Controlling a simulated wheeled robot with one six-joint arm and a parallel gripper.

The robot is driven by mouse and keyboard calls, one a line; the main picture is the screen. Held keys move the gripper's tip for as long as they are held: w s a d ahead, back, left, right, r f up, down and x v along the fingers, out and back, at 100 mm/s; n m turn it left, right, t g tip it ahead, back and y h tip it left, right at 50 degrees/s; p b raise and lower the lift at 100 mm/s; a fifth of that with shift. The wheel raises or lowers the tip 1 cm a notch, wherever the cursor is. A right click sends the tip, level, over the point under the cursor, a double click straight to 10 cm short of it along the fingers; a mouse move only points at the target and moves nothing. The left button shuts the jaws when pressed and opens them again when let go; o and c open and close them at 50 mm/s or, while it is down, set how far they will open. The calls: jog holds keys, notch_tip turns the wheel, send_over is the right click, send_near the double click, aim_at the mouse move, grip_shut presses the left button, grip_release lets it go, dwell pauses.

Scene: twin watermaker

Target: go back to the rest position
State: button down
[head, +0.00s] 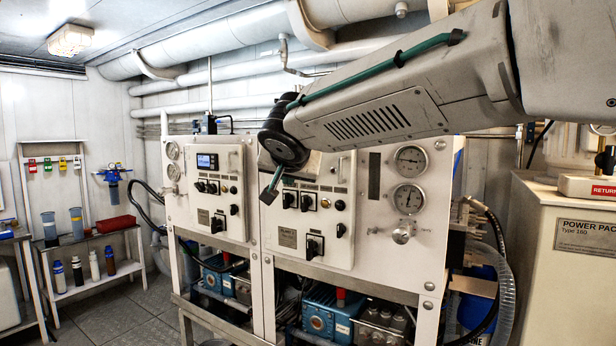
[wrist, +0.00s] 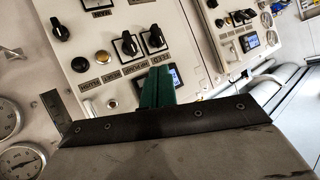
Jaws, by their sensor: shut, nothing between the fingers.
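My arm reaches in from the upper right in the head view, with a green cable along its grey link. My gripper (head: 270,187) hangs below the dark wrist joint, in front of the right-hand control panel (head: 330,195). Its green fingers also show in the wrist view (wrist: 157,85), together and with nothing seen between them. Behind them in the wrist view are black rotary switches (wrist: 128,45) and labels on the panel. I cannot tell the exact gap between fingertips and panel.
The watermaker cabinets carry round gauges (head: 410,160) and a left panel with a small display (head: 207,161). A power pack (head: 560,240) stands at the right. Shelves with bottles (head: 94,265) and a red box (head: 116,223) are at the left. Bare floor (head: 115,318) lies in front of them.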

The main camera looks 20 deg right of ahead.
dwell(0.4)
jog(key=s+d+f+n+g, duration=0.2)
jog(key=s+f+n+g, duration=0.1)
jog(key=s+f, duration=0.45)
jog(key=s+d+f+n+g, duration=0.2)
jog(key=s+f+g, duration=0.2)
jog(key=s+f, duration=0.3)
jog(key=s+f+g+y, duration=0.1)
jog(key=s+f, duration=0.3)
jog(key=s, duration=0.7)
jog(key=s+f+n+g+y, duration=0.1)
jog(key=s+f, duration=0.3)
jog(key=s, duration=0.6)
jog(key=shift+s+d+g+y, duration=0.2)
jog(key=shift+s+g+y, duration=0.15)
jog(key=shift+g+y, duration=0.45)
jog(key=shift+f, duration=0.1)
dwell(0.3)
